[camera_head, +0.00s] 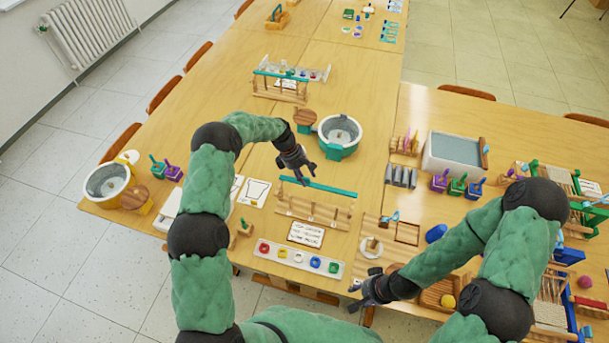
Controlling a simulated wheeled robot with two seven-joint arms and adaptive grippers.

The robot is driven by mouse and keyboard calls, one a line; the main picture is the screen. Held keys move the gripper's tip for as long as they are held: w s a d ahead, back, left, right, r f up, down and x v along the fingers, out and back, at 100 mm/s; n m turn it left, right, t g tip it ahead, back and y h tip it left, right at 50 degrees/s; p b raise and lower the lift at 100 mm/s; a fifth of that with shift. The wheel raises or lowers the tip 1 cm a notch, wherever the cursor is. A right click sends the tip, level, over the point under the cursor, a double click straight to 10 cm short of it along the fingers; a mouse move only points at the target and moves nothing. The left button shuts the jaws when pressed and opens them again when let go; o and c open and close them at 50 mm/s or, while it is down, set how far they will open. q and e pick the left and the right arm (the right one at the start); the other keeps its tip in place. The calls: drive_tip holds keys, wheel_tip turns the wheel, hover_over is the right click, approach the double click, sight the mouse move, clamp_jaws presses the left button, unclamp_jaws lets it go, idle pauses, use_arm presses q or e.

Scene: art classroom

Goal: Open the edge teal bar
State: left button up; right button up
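A long teal bar (318,187) lies along the back of a low wooden rack (313,211) on the near table. A similar rack further back also carries a teal bar (281,76). My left gripper (305,177) hangs just above and behind the left part of the nearer bar. Its fingers look apart, with nothing between them; I cannot tell whether they touch the bar. My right gripper (354,300) is low by the table's front edge, right of the color strip, with its fingers apart and empty.
A lettered card (306,234) and a strip of colored rings (298,260) lie in front of the near rack. A teal-and-white basin (340,136) stands behind it. Grey blocks (401,176) and a wooden tray (399,232) sit to its right.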

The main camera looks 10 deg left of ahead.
use_arm(q)
drive_tip(key=v, duration=1.2)
drive_tip(key=shift+d, duration=0.1)
